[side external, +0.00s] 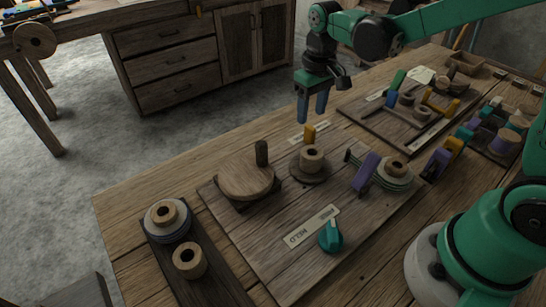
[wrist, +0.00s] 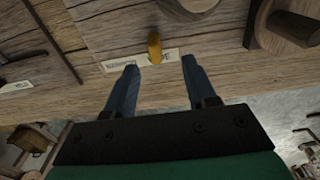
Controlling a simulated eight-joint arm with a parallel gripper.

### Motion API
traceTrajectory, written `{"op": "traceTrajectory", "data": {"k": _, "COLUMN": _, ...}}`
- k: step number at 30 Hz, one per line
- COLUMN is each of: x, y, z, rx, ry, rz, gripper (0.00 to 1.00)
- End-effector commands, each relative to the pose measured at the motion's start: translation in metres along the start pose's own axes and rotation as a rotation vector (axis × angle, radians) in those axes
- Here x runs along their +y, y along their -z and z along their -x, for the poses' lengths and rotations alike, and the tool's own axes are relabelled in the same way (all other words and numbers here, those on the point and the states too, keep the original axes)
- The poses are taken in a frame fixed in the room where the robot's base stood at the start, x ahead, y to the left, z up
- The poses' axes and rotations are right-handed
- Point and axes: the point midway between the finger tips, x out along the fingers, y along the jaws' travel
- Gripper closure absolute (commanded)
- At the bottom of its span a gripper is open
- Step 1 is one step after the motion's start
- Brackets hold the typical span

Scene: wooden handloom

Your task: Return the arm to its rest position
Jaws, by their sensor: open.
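My gripper (side external: 312,117) has green housing and two blue fingers. In the side view it hangs, pointing down, above the far edge of the wooden board, over an orange-yellow peg (side external: 309,134). In the wrist view my gripper (wrist: 159,65) shows its two fingers spread apart with nothing between them. The same peg (wrist: 154,47) stands beyond the fingertips, beside a pale label (wrist: 143,60). The fingers look apart from the peg and from the table.
The wooden board (side external: 290,270) carries a round wooden disc with a knob (side external: 245,178), a spool (side external: 312,158), a purple lever (side external: 365,173) and a teal knob (side external: 330,236). A second board (side external: 385,135) with coloured parts lies at the back right. Open floor (side external: 60,180) lies left of the table.

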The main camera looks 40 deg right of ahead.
Motion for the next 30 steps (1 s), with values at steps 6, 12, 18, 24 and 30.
{"op": "traceTrajectory", "data": {"k": 6, "x": -0.007, "y": -0.025, "z": 0.035, "rx": 0.172, "ry": -0.007, "rz": 0.001, "gripper": 0.50}}
{"op": "traceTrajectory", "data": {"k": 12, "x": -0.013, "y": -0.056, "z": 0.056, "rx": 0.372, "ry": -0.008, "rz": 0.000, "gripper": 0.50}}
{"op": "traceTrajectory", "data": {"k": 18, "x": -0.017, "y": -0.077, "z": 0.060, "rx": 0.525, "ry": -0.004, "rz": 0.000, "gripper": 0.50}}
{"op": "traceTrajectory", "data": {"k": 24, "x": -0.019, "y": -0.084, "z": 0.059, "rx": 0.588, "ry": -0.001, "rz": -0.002, "gripper": 0.50}}
{"op": "traceTrajectory", "data": {"k": 30, "x": -0.019, "y": -0.084, "z": 0.059, "rx": 0.592, "ry": -0.001, "rz": -0.002, "gripper": 0.50}}
